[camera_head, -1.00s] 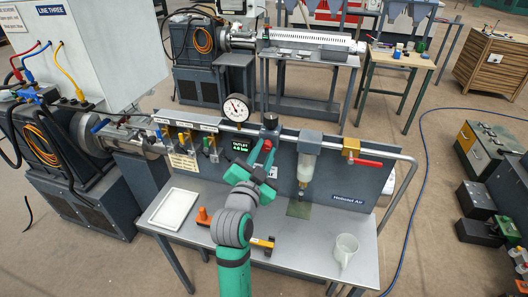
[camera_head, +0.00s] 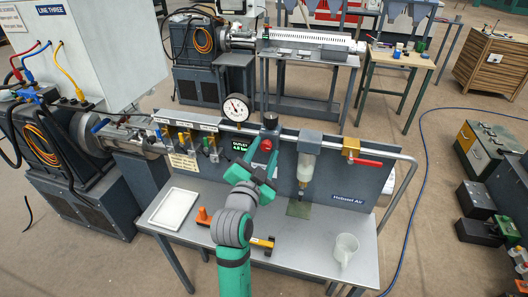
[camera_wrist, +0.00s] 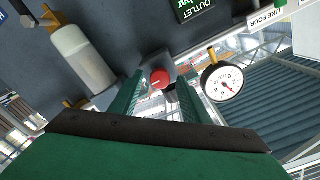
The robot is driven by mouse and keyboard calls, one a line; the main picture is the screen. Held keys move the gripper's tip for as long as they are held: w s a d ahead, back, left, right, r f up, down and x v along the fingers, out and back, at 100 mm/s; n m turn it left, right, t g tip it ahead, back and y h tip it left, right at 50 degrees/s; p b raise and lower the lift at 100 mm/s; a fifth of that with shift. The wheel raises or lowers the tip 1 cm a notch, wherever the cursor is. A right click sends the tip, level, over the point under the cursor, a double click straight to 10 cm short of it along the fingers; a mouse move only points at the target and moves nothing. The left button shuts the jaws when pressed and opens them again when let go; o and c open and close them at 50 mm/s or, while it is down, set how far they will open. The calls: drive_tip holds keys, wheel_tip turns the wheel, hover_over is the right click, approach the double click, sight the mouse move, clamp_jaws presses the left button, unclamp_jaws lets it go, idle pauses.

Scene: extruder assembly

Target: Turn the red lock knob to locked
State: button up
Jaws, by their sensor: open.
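The red lock knob (camera_head: 266,145) is on the upright grey panel, below a dark round cap and beside the outlet display. In the wrist view the red knob (camera_wrist: 160,78) shows a pale mark on its face. My gripper (camera_head: 260,156) is in front of the panel, with its green fingers pointing at the knob. In the wrist view my gripper (camera_wrist: 158,92) is open, one finger on each side of the knob in the picture. I cannot tell whether the fingers reach around the knob or touch it.
A pressure gauge (camera_head: 237,107) stands above the panel, near the knob. A clear-bowled filter (camera_head: 306,165) and a red-handled valve (camera_head: 368,162) are to the right. A white tray (camera_head: 174,209), an orange-ended tool (camera_head: 203,215) and a clear cup (camera_head: 345,247) lie on the bench.

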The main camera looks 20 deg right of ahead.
drive_tip(key=v, duration=1.1)
drive_tip(key=shift+w+f, duration=0.1)
drive_tip(key=s+a+f+n+t+y, duration=0.1)
drive_tip(key=s+a+f+n+y, duration=0.4)
drive_tip(key=f, duration=0.5)
drive_tip(key=s+a+f+n+y, duration=0.25)
drive_tip(key=s+f+n, duration=0.4)
drive_tip(key=f, duration=0.35)
drive_tip(key=s+a+f+n+y, duration=0.1)
drive_tip(key=s+a+f, duration=0.1)
drive_tip(key=s, duration=1)
drive_tip(key=s+a+f+n+y, duration=0.1)
drive_tip(key=s+a+f, duration=0.2)
drive_tip(key=s, duration=0.9)
drive_tip(key=shift+a+n+g, duration=0.3)
drive_tip(key=shift+a+n, duration=0.05)
drive_tip(key=shift+y, duration=0.25)
